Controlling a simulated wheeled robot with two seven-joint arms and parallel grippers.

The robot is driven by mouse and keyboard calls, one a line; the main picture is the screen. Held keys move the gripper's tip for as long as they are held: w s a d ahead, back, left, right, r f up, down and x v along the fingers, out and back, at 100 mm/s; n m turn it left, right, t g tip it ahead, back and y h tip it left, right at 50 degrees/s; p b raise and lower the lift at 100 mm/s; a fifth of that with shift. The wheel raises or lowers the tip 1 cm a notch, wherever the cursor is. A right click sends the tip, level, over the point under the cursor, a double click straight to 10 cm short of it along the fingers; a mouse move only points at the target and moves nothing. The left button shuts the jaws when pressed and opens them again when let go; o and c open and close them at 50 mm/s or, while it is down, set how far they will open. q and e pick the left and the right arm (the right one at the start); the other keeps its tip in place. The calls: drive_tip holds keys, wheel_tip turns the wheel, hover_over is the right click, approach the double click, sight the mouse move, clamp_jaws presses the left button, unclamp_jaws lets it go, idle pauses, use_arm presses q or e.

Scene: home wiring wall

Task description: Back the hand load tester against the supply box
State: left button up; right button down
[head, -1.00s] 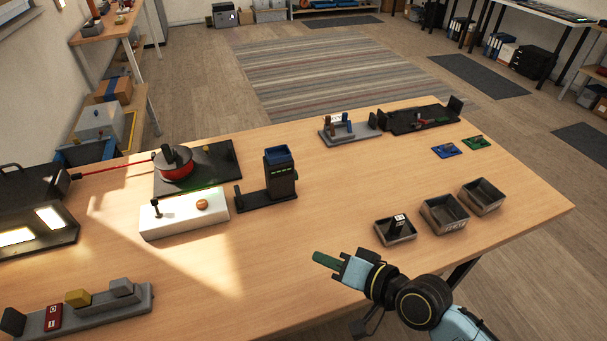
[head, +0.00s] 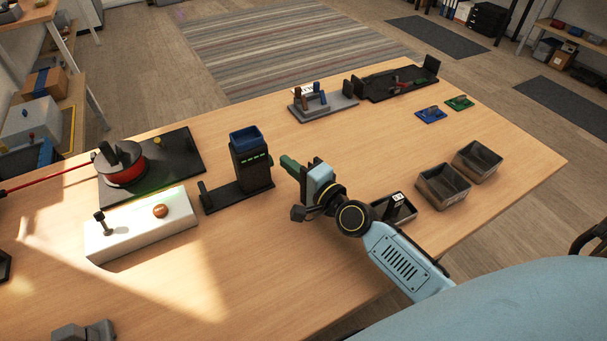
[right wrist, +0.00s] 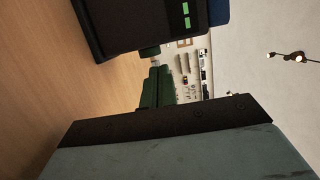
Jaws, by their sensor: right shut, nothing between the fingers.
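A black upright unit (head: 251,165) with a blue top and green lights stands on a flat black base (head: 222,198). The base has a short post at its left end. No readable label shows which thing is the hand load tester or the supply box. My right gripper (head: 287,164), with green fingertips, is shut and empty just right of the upright unit. In the right wrist view, its fingers (right wrist: 158,88) point past the unit's dark body (right wrist: 140,22); I cannot tell whether they touch. My left gripper is not in view.
A white box (head: 140,226) with a lever and round knob and a red reel (head: 122,170) on a black plate are to the left. Grey trays (head: 442,187) are to the right; one holds a small labelled block (head: 394,203). Fixtures (head: 322,104) stand behind. The table's front middle is clear.

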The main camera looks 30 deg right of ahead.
drive_tip(key=shift+x, duration=1.15)
